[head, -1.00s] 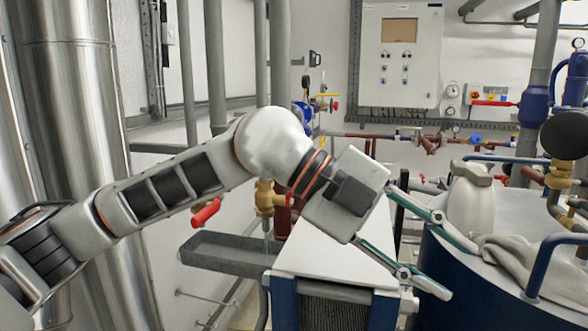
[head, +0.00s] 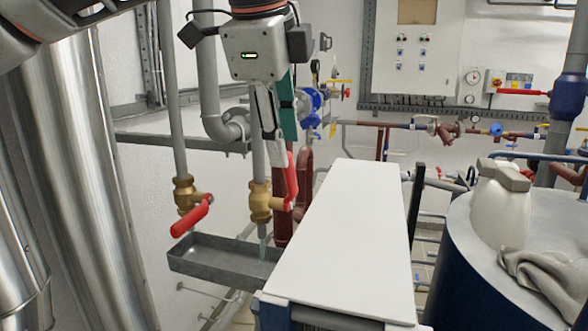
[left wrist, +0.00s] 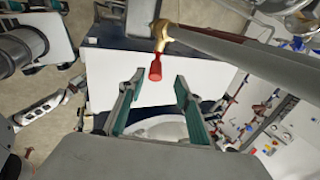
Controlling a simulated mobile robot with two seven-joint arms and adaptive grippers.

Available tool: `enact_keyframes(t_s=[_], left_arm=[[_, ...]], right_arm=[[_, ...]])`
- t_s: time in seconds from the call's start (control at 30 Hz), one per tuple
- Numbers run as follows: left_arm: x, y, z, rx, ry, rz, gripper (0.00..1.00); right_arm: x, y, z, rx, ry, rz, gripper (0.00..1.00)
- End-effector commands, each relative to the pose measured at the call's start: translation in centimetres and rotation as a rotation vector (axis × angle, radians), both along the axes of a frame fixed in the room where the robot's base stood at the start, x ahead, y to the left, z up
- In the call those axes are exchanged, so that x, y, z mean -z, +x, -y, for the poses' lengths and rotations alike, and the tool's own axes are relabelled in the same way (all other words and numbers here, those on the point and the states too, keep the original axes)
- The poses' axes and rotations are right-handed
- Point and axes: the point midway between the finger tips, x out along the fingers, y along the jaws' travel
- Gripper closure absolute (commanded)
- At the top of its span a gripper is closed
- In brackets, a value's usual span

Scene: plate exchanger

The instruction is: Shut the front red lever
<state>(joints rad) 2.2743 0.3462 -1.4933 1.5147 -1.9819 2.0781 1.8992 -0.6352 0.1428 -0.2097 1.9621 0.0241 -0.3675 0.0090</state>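Two brass valves with red levers are on the vertical pipes in the head view. The left red lever (head: 191,217) slants down and left from its valve. The other red lever (head: 290,185) stands nearly upright beside its brass valve (head: 261,201). My left gripper (head: 279,135) points down just above this second lever; contact cannot be told. In the left wrist view its two fingers (left wrist: 160,80) are apart, and a red lever (left wrist: 155,68) shows in the gap, with a brass valve (left wrist: 162,34) beyond. My right gripper is not in view.
A grey drip tray (head: 215,265) is below the valves. The white-topped exchanger (head: 345,240) stands to the right of them. A blue tank with a white canister (head: 500,205) and a grey cloth (head: 545,270) is at the far right. A steel column (head: 85,190) is at the left.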

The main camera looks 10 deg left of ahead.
Motion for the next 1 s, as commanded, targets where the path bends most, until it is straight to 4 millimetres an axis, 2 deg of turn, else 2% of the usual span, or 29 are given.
enact_keyframes(t_s=[0.27, 0.4, 0.6, 0.87, 1.0], left_arm=[[3.7, 1.5, 0.3, 0.004, 0.001, -0.004, 0.66], [5.4, 2.3, 0.5, 0.004, 0.0, -0.003, 0.66], [6.6, 2.8, 0.6, 0.006, -0.001, -0.001, 0.66], [6.7, 2.8, 0.6, 0.005, -0.001, -0.001, 0.66], [6.6, 2.8, 0.6, 0.005, -0.001, -0.001, 1.0]], right_arm=[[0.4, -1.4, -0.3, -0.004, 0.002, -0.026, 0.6], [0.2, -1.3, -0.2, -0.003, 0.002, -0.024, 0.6], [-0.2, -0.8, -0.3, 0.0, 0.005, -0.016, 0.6], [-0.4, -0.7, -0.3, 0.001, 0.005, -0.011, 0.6], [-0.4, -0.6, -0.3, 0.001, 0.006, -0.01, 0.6]])
